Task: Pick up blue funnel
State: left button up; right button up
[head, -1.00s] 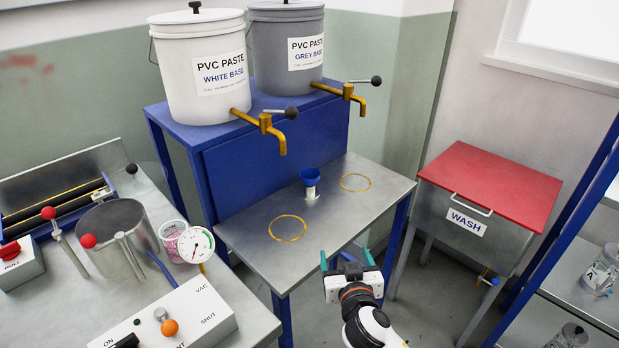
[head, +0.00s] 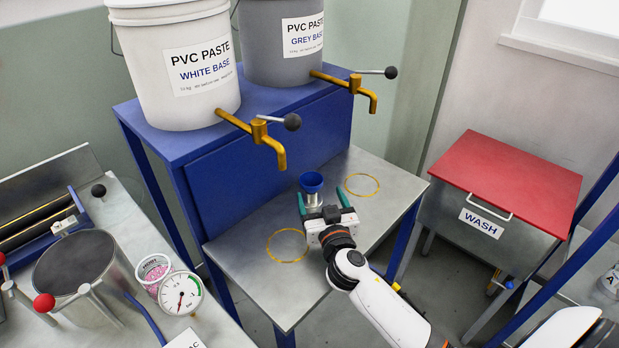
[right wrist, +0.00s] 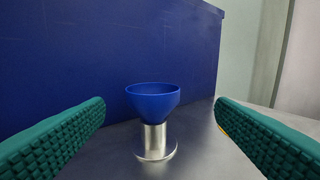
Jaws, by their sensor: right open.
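The blue funnel (head: 311,182) stands upright in a short silver metal holder (head: 313,198) on the steel bench. In the right wrist view the funnel (right wrist: 153,99) sits in the middle, its bowl above the metal holder (right wrist: 154,141). My right gripper (head: 324,208) is just in front of the funnel in the head view. Its green ribbed fingers are open, one on either side of the funnel in the right wrist view (right wrist: 160,130), with visible gaps to it. The funnel's stem is hidden in the holder. My left gripper is not in view.
The steel bench (head: 250,222) carries two yellow rings (head: 287,246). Brass taps (head: 268,138) hang from the white bucket (head: 180,70) and grey bucket above. A red-lidded wash bin (head: 500,185) stands right. A pressure gauge (head: 181,293) and metal pot are at left.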

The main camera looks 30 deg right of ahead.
aim_at(317, 188)
jog(key=shift+x, duration=1.25)
jog(key=shift+w+d, duration=0.1)
jog(key=shift+w, duration=0.25)
jog(key=x, duration=0.3)
jog(key=p+x, duration=0.1)
jog(key=shift+w+a+f, duration=0.25)
jog(key=shift+w+a, duration=0.05)
jog(key=shift+w, duration=0.1)
jog(key=shift+w+d+f, duration=0.1)
jog(key=shift+w, duration=0.3)
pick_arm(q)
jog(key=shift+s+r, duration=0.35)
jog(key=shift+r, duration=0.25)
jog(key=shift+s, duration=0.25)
pick_arm(e)
jog(key=c, duration=1)
